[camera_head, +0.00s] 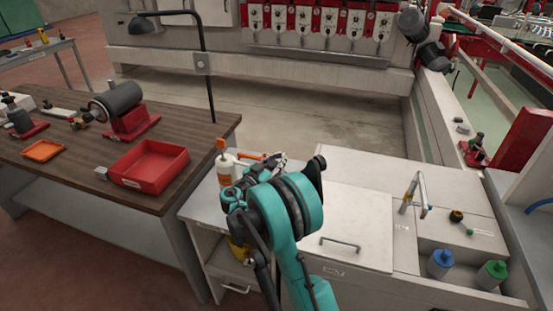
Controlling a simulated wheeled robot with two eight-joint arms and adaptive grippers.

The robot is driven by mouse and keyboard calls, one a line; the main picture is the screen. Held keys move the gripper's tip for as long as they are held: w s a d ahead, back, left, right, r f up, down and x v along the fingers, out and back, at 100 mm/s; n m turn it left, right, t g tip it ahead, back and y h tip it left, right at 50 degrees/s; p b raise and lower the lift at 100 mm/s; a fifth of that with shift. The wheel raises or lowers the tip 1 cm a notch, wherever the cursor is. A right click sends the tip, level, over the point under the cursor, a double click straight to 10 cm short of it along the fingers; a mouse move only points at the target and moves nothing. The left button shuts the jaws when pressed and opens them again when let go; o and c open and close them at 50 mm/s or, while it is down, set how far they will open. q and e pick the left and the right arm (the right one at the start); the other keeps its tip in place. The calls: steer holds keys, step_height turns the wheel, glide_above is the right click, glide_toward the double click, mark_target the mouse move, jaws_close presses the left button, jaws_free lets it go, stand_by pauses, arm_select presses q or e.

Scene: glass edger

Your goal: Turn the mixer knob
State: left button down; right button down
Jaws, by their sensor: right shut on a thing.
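My right arm comes up from the bottom centre, and its teal wrist covers part of the grey bench top. My right gripper (272,162) is beyond the wrist, over the bench, and is largely hidden by it. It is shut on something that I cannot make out. I cannot pick out a mixer knob for certain; it may be behind the wrist. A white bottle with an orange cap (226,166) stands just left of the gripper. A metal tap (413,194) stands on the white cabinet at the right. My left gripper is not in view.
Blue (440,263) and green (491,275) bottles stand at the lower right.

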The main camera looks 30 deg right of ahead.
steer(key=m+g, duration=0.1)
steer(key=g, duration=0.1)
steer(key=s+m+g+h, duration=0.1)
steer(key=m+g, duration=0.1)
steer(key=g, duration=0.1)
steer(key=m+g, duration=0.2)
steer(key=g, duration=0.1)
steer(key=shift+s+d+h, duration=0.15)
steer(key=shift+s+h, duration=0.15)
steer(key=shift+s, duration=0.05)
steer(key=shift+m+g, duration=0.4)
steer(key=shift+g, duration=0.1)
steer(key=c, duration=1.1)
jaws_free()
steer(key=shift+o, duration=0.2)
steer(key=a, duration=1.2)
steer(key=shift+w, duration=0.45)
